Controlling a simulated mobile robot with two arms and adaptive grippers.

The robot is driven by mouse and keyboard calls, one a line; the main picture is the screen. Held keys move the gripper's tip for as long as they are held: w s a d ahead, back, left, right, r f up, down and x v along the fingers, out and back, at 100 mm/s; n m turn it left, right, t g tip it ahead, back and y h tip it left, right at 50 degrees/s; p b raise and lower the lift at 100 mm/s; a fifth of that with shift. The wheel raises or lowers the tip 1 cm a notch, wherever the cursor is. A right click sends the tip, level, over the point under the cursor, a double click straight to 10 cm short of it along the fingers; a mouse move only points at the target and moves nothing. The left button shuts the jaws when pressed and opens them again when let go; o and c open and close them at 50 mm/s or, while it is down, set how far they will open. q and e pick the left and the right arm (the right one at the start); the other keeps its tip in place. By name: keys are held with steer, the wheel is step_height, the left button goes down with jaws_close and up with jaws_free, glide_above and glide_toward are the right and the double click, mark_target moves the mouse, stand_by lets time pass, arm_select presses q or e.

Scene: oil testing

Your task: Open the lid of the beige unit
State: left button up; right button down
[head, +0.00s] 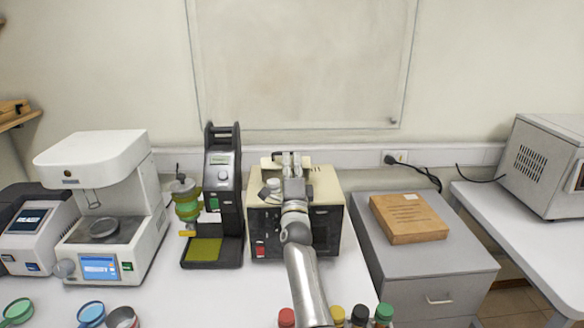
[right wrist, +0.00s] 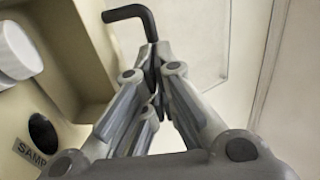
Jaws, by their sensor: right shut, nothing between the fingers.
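The beige unit (head: 325,188) stands on the white bench in the middle of the head view, with a beige top and a dark front. My right arm reaches over its front, and my right gripper (head: 291,160) is above its top, hiding part of it. In the right wrist view the gripper (right wrist: 152,50) is shut, its fingertips together beside a black bent handle (right wrist: 130,12). The beige body (right wrist: 60,60) fills the left, with a white cap (right wrist: 18,50), a dark round hole and a label starting "SAMP". I cannot tell whether the fingers touch the handle. My left gripper is out of view.
A black instrument (head: 222,190) with a green-yellow part stands close left of the unit. A white instrument (head: 105,190) is further left. A grey cabinet (head: 440,262) with a brown box (head: 408,218) is at right. Several coloured caps (head: 384,313) stand at the front edge.

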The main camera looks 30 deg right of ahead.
steer(key=shift+b+x, duration=2.35)
steer(key=shift+x, duration=0.7)
steer(key=shift+d+f, duration=0.1)
steer(key=shift+f, duration=0.05)
